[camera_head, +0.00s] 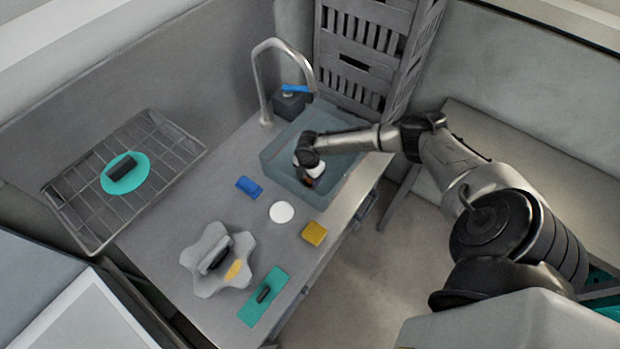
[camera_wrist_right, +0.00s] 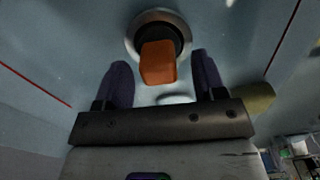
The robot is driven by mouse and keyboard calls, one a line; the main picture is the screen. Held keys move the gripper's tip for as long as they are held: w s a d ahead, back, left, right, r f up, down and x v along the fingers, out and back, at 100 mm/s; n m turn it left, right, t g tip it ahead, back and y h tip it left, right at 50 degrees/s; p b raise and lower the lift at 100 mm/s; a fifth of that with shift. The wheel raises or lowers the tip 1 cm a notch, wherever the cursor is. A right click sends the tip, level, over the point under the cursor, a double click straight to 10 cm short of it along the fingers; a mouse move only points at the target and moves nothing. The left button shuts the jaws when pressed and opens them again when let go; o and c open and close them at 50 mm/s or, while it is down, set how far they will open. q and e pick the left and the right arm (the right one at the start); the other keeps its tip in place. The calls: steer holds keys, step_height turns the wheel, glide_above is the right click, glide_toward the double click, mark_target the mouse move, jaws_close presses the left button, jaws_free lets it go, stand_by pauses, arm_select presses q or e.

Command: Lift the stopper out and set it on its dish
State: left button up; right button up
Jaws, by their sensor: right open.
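The stopper (camera_wrist_right: 158,62) has an orange block-shaped grip and sits in the round metal-rimmed drain (camera_wrist_right: 133,34) in the right wrist view. My right gripper (camera_wrist_right: 161,70) is open, with one dark finger on each side of the orange grip. I cannot tell whether the fingers touch it. In the head view my right gripper (camera_head: 310,179) reaches down into the sink (camera_head: 278,160) and mostly hides the stopper. A white round disc (camera_head: 282,212), which looks like the dish, lies empty on the counter left of the sink. My left gripper is not in view.
A tall curved tap (camera_head: 259,80) stands behind the sink. A blue block (camera_head: 249,187), a yellow sponge (camera_head: 314,234), a grey star-shaped mat (camera_head: 205,280) and a teal strip (camera_head: 250,312) lie on the counter. A wire rack (camera_head: 190,150) is at left.

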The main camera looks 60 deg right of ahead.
steer(key=shift+f, duration=0.5)
steer(key=shift+c, duration=0.3)
steer(key=c, duration=1)
